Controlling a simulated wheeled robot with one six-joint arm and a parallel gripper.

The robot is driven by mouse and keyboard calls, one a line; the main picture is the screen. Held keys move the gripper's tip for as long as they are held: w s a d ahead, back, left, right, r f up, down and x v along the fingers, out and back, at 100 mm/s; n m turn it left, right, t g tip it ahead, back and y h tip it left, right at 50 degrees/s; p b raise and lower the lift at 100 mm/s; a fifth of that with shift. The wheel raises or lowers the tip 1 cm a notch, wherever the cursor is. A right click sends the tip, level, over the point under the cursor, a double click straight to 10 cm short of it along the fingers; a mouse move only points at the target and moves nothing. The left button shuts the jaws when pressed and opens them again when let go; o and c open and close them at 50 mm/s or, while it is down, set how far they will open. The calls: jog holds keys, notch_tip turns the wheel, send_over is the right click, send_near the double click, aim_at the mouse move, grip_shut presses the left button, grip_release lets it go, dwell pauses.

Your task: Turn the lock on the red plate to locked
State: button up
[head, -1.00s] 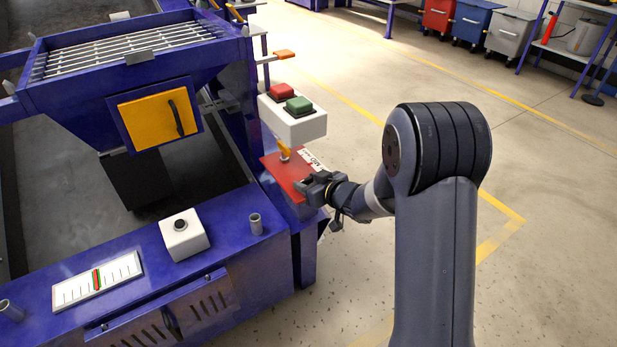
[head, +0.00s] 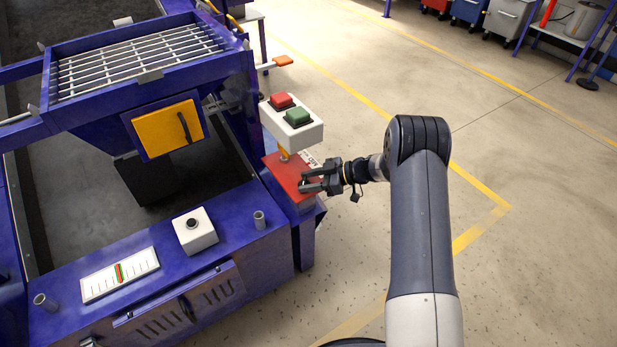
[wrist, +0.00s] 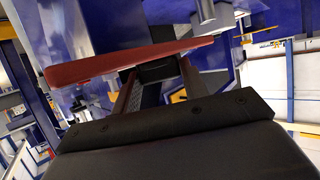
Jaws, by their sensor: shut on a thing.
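The red plate (head: 281,170) juts out from the corner of the blue machine, below a white box. My gripper (head: 308,181) is at the plate's right-hand part, with its fingers reaching over it from the right. In the wrist view the red plate (wrist: 100,65) crosses in front of my gripper (wrist: 158,82). A dark block (wrist: 155,71), seemingly the lock, sits between the two fingers, and they are shut on it. The fingers hide most of the lock in the head view, so I cannot tell its setting.
The white box with a red button (head: 281,101) and a green button (head: 298,117) hangs just above the plate. A yellow handle (head: 284,154) shows beneath it. A white box with a black knob (head: 195,232) stands on the blue ledge. Open floor lies to the right.

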jog(key=n+g+b, duration=0.2)
jog(key=n+g, duration=0.1)
jog(key=n+g+b, duration=0.1)
jog(key=g, duration=0.1)
jog(key=shift+w+f+h, duration=0.3)
jog(key=n+g+b, duration=0.1)
jog(key=n+g+h+b, duration=0.1)
jog(key=n+g+b, duration=0.1)
jog(key=shift+w+a+r, duration=0.1)
jog(key=shift+w+a, duration=0.05)
jog(key=shift+r+n+g+h+b, duration=0.2)
jog(key=shift+n+g+h+b, duration=0.1)
jog(key=shift+n+g+b, duration=0.25)
jog(key=o, duration=1)
jog(key=shift+r, duration=0.15)
